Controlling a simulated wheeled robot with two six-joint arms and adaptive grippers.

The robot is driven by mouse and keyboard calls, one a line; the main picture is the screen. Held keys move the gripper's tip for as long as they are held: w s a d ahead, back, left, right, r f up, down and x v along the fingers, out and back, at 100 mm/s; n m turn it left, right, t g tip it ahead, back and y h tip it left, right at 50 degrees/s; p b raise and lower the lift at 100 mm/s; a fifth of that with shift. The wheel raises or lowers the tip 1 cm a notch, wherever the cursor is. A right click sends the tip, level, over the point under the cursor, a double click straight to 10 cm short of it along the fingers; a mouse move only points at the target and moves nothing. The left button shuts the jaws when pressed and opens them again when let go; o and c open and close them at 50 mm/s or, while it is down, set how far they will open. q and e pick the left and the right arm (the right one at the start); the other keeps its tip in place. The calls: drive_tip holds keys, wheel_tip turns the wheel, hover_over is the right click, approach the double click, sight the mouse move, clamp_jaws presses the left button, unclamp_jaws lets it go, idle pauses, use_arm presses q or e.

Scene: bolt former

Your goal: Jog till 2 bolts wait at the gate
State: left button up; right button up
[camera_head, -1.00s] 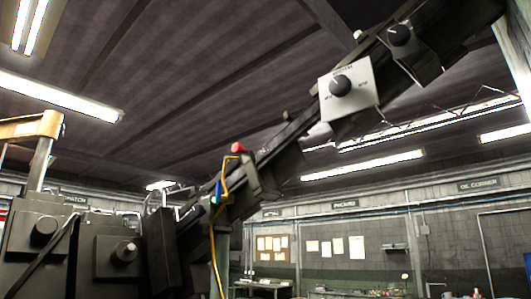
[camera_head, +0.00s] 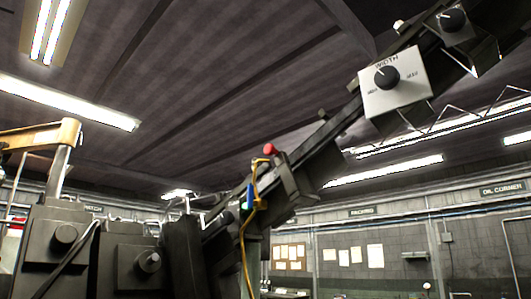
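A dark sloped feed rail (camera_head: 330,132) rises from the machine at lower left to the top right. A white plate marked WIDTH with a black knob (camera_head: 386,75) is fixed on the rail's upper part. A second dark knob (camera_head: 452,19) sits higher up. A small red button or cap (camera_head: 269,149) is at the rail's lower part, with blue and green pieces (camera_head: 248,197) and a yellow cable below it. I cannot make out any bolts or a gate. Neither gripper shows.
The dark machine body (camera_head: 120,245) with round knobs fills the lower left. A yellow arm on a post (camera_head: 50,135) stands at far left. A back wall with pinned papers (camera_head: 345,257) and signs is far behind.

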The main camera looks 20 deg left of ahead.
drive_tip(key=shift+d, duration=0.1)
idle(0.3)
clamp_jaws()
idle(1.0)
